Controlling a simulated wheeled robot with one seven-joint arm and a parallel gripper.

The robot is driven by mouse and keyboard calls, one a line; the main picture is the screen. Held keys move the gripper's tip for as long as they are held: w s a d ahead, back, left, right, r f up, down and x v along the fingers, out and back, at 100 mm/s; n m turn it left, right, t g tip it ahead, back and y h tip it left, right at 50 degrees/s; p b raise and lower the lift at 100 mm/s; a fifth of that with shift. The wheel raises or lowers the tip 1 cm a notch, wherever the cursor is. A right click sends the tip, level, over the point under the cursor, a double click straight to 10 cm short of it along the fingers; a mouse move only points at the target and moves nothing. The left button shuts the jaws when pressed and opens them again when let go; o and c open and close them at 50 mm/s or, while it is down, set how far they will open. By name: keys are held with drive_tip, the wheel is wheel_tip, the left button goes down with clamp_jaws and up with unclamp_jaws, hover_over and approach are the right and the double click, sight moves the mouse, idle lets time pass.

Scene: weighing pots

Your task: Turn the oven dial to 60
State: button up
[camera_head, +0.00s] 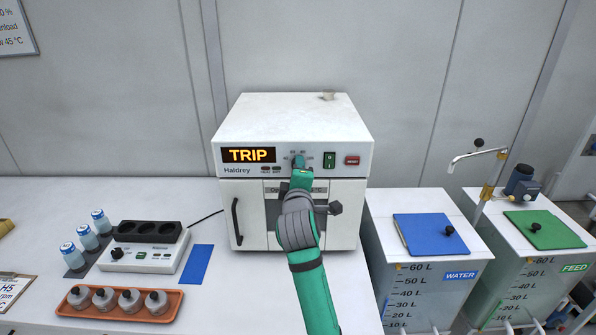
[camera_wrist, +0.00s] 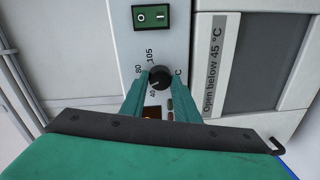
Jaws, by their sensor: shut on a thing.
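The white oven (camera_head: 292,120) stands on the bench with its amber display (camera_head: 248,155) reading TRIP. Its dark round dial (camera_wrist: 160,77) is on the front panel, with 40, 80, 105 and °C printed around it. The dial's pointer is too small to read surely. My teal gripper (camera_wrist: 161,88) is shut on the dial, one finger on each side. In the head view my gripper (camera_head: 299,166) covers most of the dial.
A green switch (camera_head: 329,160) and a red reset button (camera_head: 352,160) sit right of the dial.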

drive_tip(key=o, duration=1)
drive_tip(key=shift+o, duration=0.2)
drive_tip(key=shift+s, duration=0.1)
drive_tip(key=s, duration=1)
drive_tip(key=shift+s+r, duration=0.3)
drive_tip(key=shift+f, duration=0.1)
